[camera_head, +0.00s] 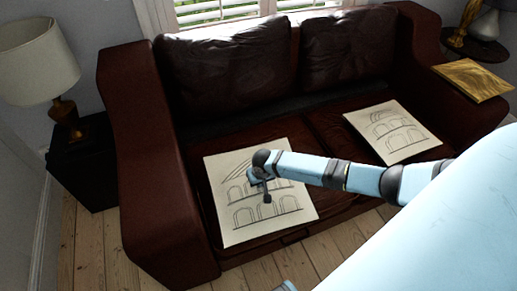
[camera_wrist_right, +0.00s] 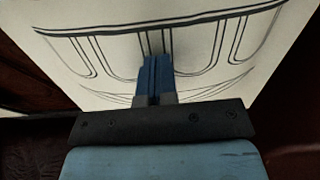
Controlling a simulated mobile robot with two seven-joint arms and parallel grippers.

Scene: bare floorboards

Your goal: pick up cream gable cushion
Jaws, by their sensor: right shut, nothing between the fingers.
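Two cream cushions with dark line drawings of arches lie flat on the sofa seat. One cream cushion (camera_head: 232,222) is on the left seat; the other cream cushion (camera_head: 395,132) is on the right seat. I cannot tell by the drawings which one is the gable cushion. My right gripper (camera_head: 266,194) is over the left cushion and hides part of its drawing. In the right wrist view, the gripper's fingers (camera_wrist_right: 155,78) are together and empty, with the cream cushion (camera_wrist_right: 190,70) below them. I cannot tell whether they touch it. My left gripper is out of view.
The dark red leather sofa (camera_head: 150,165) has high arms and back pads. A lamp (camera_head: 40,62) stands on a black side table (camera_head: 88,165) at left. Bare floorboards (camera_head: 95,245) show in front.

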